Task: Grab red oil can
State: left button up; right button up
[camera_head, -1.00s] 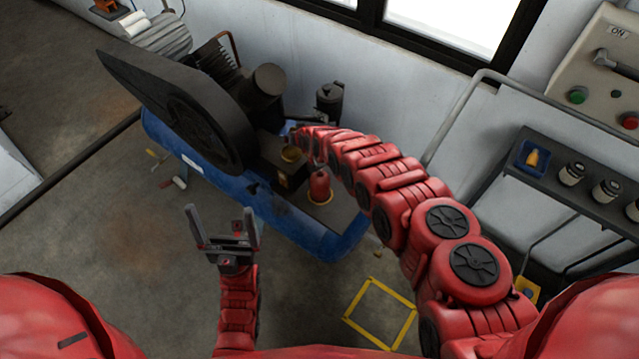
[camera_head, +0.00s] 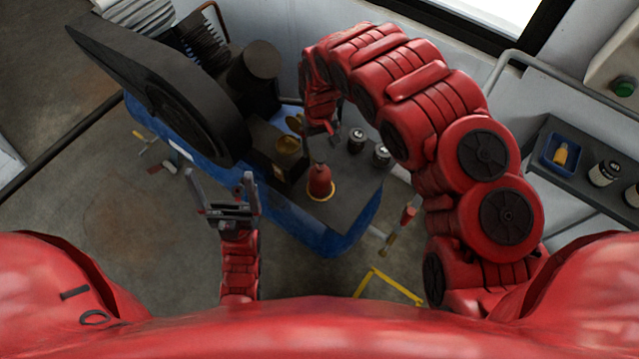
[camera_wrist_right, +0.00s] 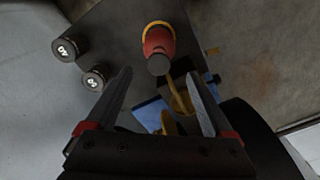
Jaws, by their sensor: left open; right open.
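The red oil can (camera_head: 319,182) stands upright on a yellow ring on the dark top of the blue compressor base (camera_head: 290,222). It also shows in the right wrist view (camera_wrist_right: 158,42), ahead of the fingers and near the top edge. My right gripper (camera_head: 324,130) is just behind and above the can in the head view, partly hidden by my own arm. Its fingers (camera_wrist_right: 160,75) are open and spread, with nothing held between them. My left gripper (camera_head: 222,180) is open and empty, left of the can and in front of the blue base.
Two dark labelled cans (camera_head: 356,140) stand right of the red can. A brass-topped dark block (camera_head: 287,147) stands close on its left, beside the large black belt guard (camera_head: 160,95). A wall shelf (camera_head: 585,170) with a blue bin is at right. Floor at lower left is clear.

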aim_at(319, 157)
jog(key=f, duration=0.1)
jog(key=f+p, duration=0.1)
jog(key=f, duration=0.1)
jog(key=shift+w+f, duration=0.25)
jog(key=shift+s+f+p, duration=0.2)
jog(key=shift+f+p, duration=0.15)
jog(key=shift+f, duration=0.05)
jog(key=shift+w+f, duration=0.15)
jog(key=shift+f, duration=0.25)
jog(key=shift+f+p, duration=0.3)
jog(key=shift+p, duration=0.2)
jog(key=f, duration=0.1)
jog(key=f+p, duration=0.1)
jog(key=shift+s+f, duration=0.25)
jog(key=shift+f, duration=0.05)
jog(key=shift+w+d+f, duration=0.1)
jog(key=shift+f, duration=0.7)
grip_shut()
